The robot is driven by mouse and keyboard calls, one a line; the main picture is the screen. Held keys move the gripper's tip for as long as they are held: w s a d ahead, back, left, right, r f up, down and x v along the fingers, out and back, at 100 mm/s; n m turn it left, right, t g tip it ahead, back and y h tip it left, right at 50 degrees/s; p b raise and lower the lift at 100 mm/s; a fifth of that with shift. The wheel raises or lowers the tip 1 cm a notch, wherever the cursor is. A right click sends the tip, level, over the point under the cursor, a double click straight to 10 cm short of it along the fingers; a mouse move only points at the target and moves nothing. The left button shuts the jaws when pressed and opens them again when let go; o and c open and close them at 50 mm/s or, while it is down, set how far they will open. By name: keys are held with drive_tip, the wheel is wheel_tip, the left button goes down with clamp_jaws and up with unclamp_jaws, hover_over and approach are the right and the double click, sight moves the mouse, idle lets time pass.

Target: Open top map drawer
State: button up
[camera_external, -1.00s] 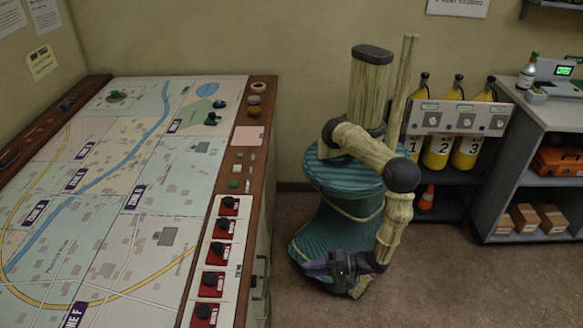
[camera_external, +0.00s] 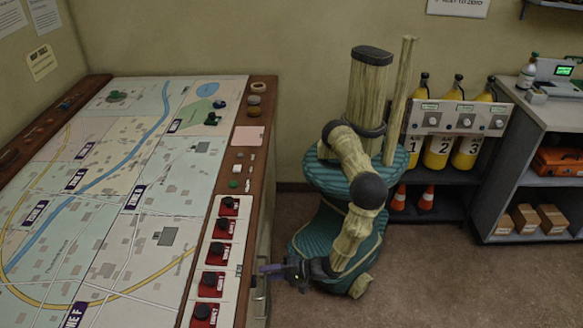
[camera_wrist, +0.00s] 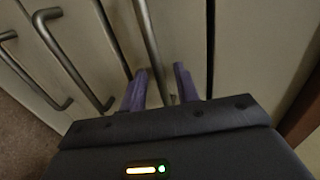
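The top map drawer (camera_wrist: 184,25) is the panel closest to the brown wooden edge at the right of the wrist view. Its grey bar handle (camera_wrist: 151,42) runs between my two purple fingertips. My gripper (camera_wrist: 160,73) is open, one finger on each side of the bar with gaps visible. In the external view my gripper (camera_external: 267,269) is at the right side of the map console (camera_external: 256,160), at the drawer handles. The drawer looks closed in the wrist view. The drawer fronts are seen edge-on from outside.
Other drawer handles (camera_wrist: 68,62) stick out to the left in the wrist view. Red switches (camera_external: 209,284) line the console top above the drawers. The floor (camera_external: 440,285) to the right is clear.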

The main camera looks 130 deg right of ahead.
clamp_jaws()
drive_tip(key=f+v, duration=0.3)
drive_tip(key=v, duration=1.2)
drive_tip(key=s+a+f+v, duration=0.1)
drive_tip(key=f+v, duration=0.2)
drive_tip(key=v, duration=1.2)
drive_tip(key=shift+f+p, duration=0.2)
drive_tip(key=shift+p, duration=0.2)
drive_tip(key=shift+s, duration=0.1)
unclamp_jaws()
